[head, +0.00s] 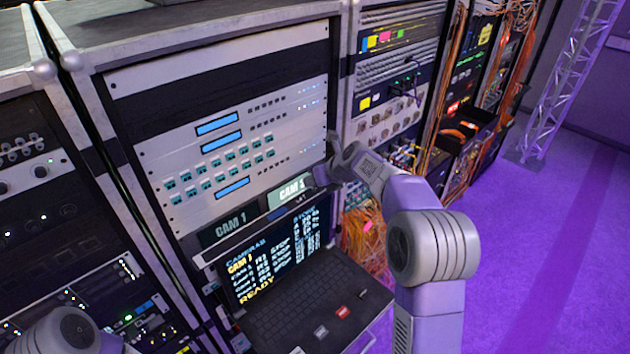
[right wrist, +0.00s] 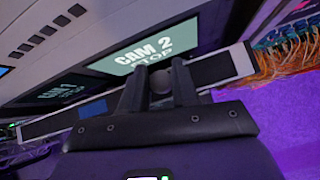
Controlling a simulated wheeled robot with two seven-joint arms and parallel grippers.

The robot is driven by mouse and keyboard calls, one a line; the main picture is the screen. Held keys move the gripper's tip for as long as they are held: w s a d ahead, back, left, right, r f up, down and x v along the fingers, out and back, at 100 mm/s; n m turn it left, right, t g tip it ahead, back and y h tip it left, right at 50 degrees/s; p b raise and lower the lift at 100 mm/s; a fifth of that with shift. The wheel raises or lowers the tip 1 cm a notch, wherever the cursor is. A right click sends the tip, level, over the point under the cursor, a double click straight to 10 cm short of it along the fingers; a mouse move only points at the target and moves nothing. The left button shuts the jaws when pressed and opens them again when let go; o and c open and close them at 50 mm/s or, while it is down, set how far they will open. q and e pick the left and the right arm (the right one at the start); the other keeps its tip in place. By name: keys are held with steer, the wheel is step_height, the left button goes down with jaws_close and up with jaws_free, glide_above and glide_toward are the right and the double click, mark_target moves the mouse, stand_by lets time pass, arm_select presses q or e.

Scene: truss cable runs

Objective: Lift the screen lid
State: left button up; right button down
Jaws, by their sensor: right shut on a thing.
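The screen lid (head: 280,255) stands raised at an angle behind a black keyboard (head: 320,305) in the head view. Its lit face shows camera names, statuses and "READY". My right gripper (head: 322,174) is at the lid's upper right edge, partly hidden by its own wrist. My left gripper is out of view.
Behind the lid, a "CAM 1" panel (head: 230,228) and a "CAM 2" panel (right wrist: 143,54) sit below a white rack unit (head: 220,140). Orange cables (head: 365,240) hang to the right of the lid. Open purple floor (head: 540,250) lies at the right.

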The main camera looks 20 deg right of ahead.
steer(key=shift+a+f, duration=0.2)
steer(key=shift+a, duration=0.1)
steer(key=c, duration=0.9)
jaws_free()
steer(key=shift+d+r, duration=0.1)
steer(key=shift+d, duration=0.05)
steer(key=shift+s+d+r, duration=0.1)
steer(key=shift+s+r, duration=0.1)
steer(key=shift+r, duration=0.05)
steer(key=v, duration=0.6)
steer(key=shift+s+r, duration=0.25)
steer(key=shift+r, duration=0.05)
